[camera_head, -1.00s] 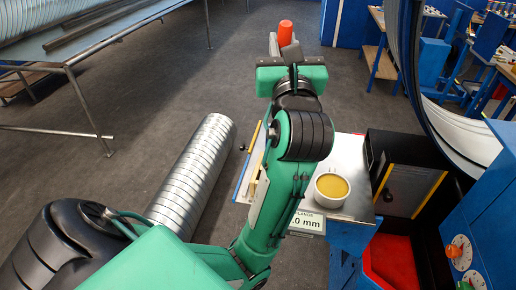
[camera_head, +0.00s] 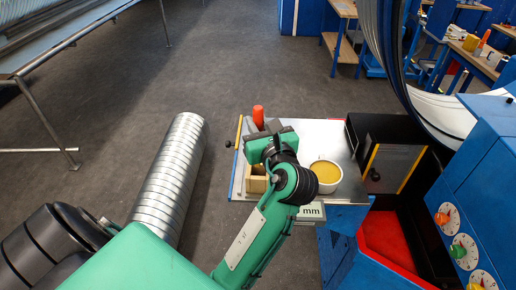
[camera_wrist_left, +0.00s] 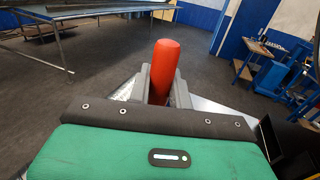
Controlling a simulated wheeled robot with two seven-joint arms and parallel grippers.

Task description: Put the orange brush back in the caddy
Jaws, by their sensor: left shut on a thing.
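The orange brush (camera_head: 258,115) stands up beyond my left gripper (camera_head: 268,132) in the head view, its orange end showing. In the left wrist view the brush (camera_wrist_left: 163,70) stands between the two grey fingers, which are shut on it. The gripper is over the far part of the metal-topped table. A light wooden box, which looks like the caddy (camera_head: 256,183), sits on the table below and nearer than the gripper, partly covered by the arm. The lower end of the brush is hidden, so its gap to the table cannot be told. My right gripper is not in view.
A white cup of yellow liquid (camera_head: 326,175) stands right of my left wrist. A ribbed metal duct (camera_head: 170,180) lies left of the table. A black box (camera_head: 395,150) and a blue machine with dials (camera_head: 465,215) are at the right.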

